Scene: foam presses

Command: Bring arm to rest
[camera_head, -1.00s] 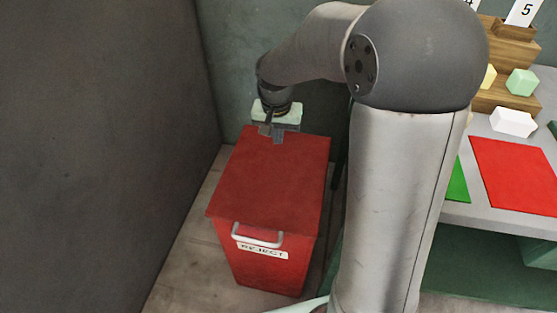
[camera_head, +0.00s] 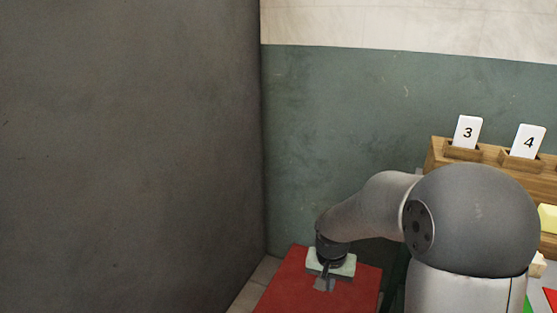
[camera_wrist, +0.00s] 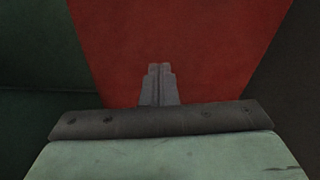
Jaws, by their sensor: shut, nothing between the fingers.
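My gripper (camera_head: 325,284) hangs at the end of my bent arm, over the red reject bin (camera_head: 283,293) in the head view. Its fingers are together with nothing between them. In the wrist view the shut fingers (camera_wrist: 158,84) point at the bin's flat red top (camera_wrist: 215,45). I cannot tell exactly how far the fingertips are above the bin. The bin's front, handle and label are out of view now.
A dark grey wall (camera_head: 130,150) stands close on the left, and a green wall (camera_head: 330,140) stands behind. On the right, a wooden rack (camera_head: 437,158) holds number cards 3 (camera_head: 467,132) and 4 (camera_head: 527,141). A table corner with coloured pieces shows at the lower right.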

